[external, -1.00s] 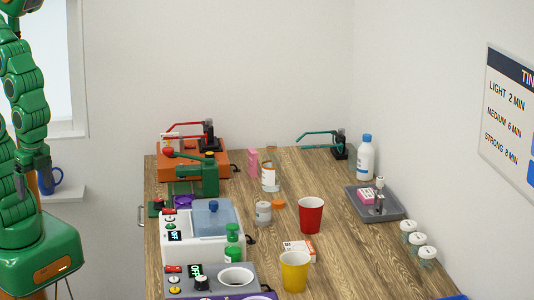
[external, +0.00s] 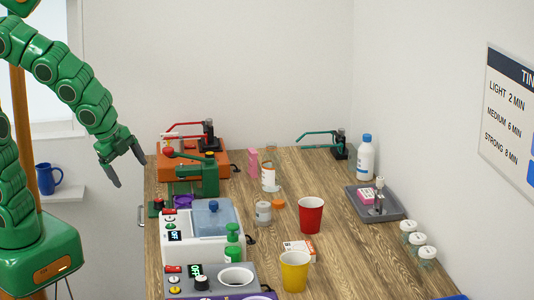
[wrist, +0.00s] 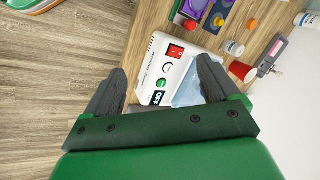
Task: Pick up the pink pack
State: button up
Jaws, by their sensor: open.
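A small upright pink pack (external: 253,162) stands toward the back of the wooden table, right of the orange machine and beside a bottle with an orange band. A second small pink item (external: 366,196) with a pale side lies in the grey tray at the right. My gripper (external: 128,171) is open and empty, left of the table's back left corner and well apart from both pink things. In the wrist view its two dark fingers (wrist: 162,68) are spread, with the white machine beyond them.
The orange machine (external: 190,172), green press (external: 207,178) and white machine (external: 185,250) line the table's left side. A red cup (external: 311,215), yellow cup (external: 295,271) and white jar (external: 263,212) stand mid-table. The grey tray (external: 393,211) and white bottle (external: 365,158) are at right.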

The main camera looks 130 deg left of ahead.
jog(key=w+a+r+m+y, duration=0.1)
jog(key=a+m+y, duration=0.1)
jog(key=a, duration=0.6)
jog(key=w+a+r+m+y, duration=0.1)
jog(key=w+a, duration=0.1)
jog(key=a, duration=0.7)
jog(key=m+t+y, duration=0.3)
jog(key=m+y, duration=0.1)
jog(key=m, duration=0.9)
send_over(251, 151)
jog(key=w+d, duration=0.1)
jog(key=d, duration=0.9)
notch_tip(251, 151, down, 5)
jog(key=s+a+f+m+t, duration=0.1)
jog(key=a+f+m, duration=0.1)
jog(key=f, duration=0.1)
jog(key=s+a+f+m+t, duration=0.1)
jog(key=a+f+m, duration=0.1)
jog(key=f, duration=0.1)
jog(key=s+a+f+m+t, duration=0.1)
jog(key=s+f+m, duration=0.1)
jog(key=shift+a+f+m+h, duration=0.3)
jog(key=shift+a+f, duration=0.1)
jog(key=shift+w+a+f, duration=0.1)
jog(key=shift+f, duration=0.15)
jog(key=shift+x, duration=3.85)
jog(key=shift+a+r, duration=0.1)
jog(key=shift+r, duration=0.05)
jog(key=c, duration=1)
